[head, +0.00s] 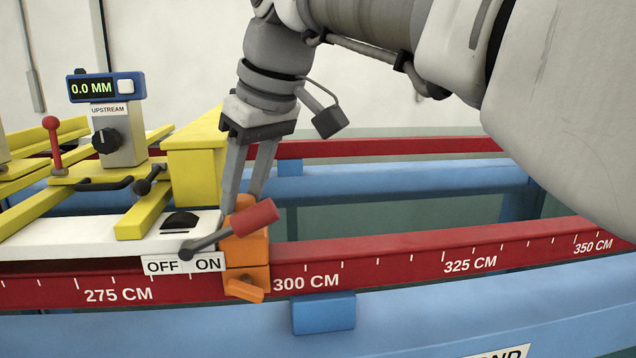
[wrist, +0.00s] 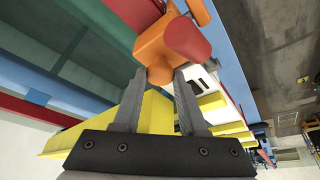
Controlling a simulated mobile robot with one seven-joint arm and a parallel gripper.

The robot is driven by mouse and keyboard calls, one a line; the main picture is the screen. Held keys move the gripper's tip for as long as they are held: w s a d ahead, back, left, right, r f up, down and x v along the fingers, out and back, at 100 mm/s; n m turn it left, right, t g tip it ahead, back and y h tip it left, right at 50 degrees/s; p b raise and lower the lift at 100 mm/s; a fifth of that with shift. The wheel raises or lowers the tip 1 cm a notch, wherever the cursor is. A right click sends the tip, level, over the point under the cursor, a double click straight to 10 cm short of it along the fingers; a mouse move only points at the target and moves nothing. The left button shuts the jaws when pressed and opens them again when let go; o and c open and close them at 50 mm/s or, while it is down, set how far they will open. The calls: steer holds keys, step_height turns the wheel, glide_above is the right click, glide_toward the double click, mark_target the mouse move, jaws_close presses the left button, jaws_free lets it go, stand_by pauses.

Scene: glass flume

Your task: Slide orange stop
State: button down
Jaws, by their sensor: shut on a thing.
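The orange stop (head: 246,252) sits on the front red rail (head: 390,257), just left of the 300 CM mark. It also shows in the wrist view (wrist: 152,48) between my fingertips. My gripper (head: 243,203) reaches down from above and is shut on the top of the stop. A lever with a red handle (head: 250,218) crosses in front of the stop and hides part of it. The lever's handle points right, above the ON side of the OFF/ON label (head: 183,264). An orange tab (head: 244,290) sticks out at the stop's lower front.
A white plate and yellow carriage (head: 195,170) stand close on the stop's left. A display reading 0.0 MM (head: 105,87) stands on the UPSTREAM post. The rail right of the stop is clear toward 350 CM. A blue block (head: 323,313) sits below the rail.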

steer(key=shift+c, duration=2.2)
jaws_free()
steer(key=shift+d+r, duration=0.1)
steer(key=p+v, duration=0.4)
steer(key=v, duration=1.3)
steer(key=shift+d, duration=0.1)
